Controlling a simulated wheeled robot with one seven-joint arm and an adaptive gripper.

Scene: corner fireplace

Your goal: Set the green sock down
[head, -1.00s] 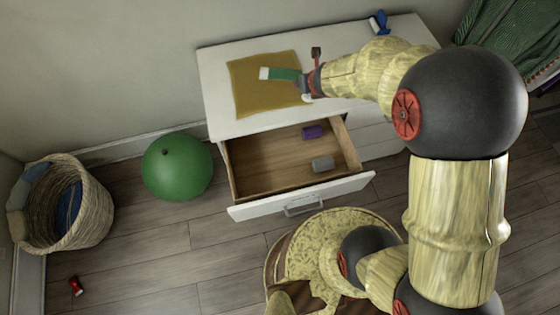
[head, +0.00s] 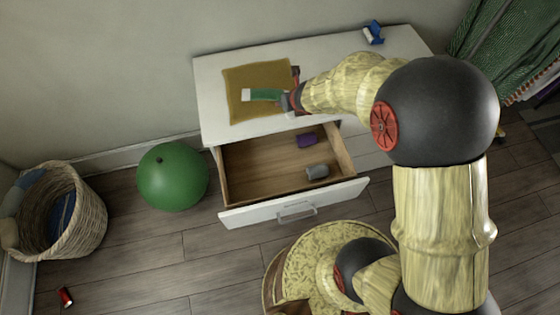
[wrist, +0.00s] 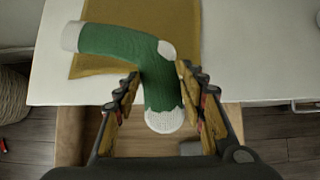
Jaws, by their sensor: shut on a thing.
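The green sock (head: 264,95) has white ends and shows over the mustard cloth (head: 240,77) on the white dresser top in the head view. My gripper (head: 290,100) is at its right end. In the wrist view the sock (wrist: 120,42) is bent, with its white toe towards me. The jaws of my gripper (wrist: 158,85) are shut on its foot part, one finger on each side. The white toe (wrist: 165,121) sticks out between the fingers, over the open drawer's side of the dresser edge. I cannot tell whether the sock touches the cloth.
The dresser's drawer (head: 255,170) is open, holding a purple roll (head: 306,140) and a grey roll (head: 317,172). A blue and white item (head: 373,33) stands at the dresser's back right. A green ball (head: 172,177) and a wicker basket (head: 88,215) stand on the floor.

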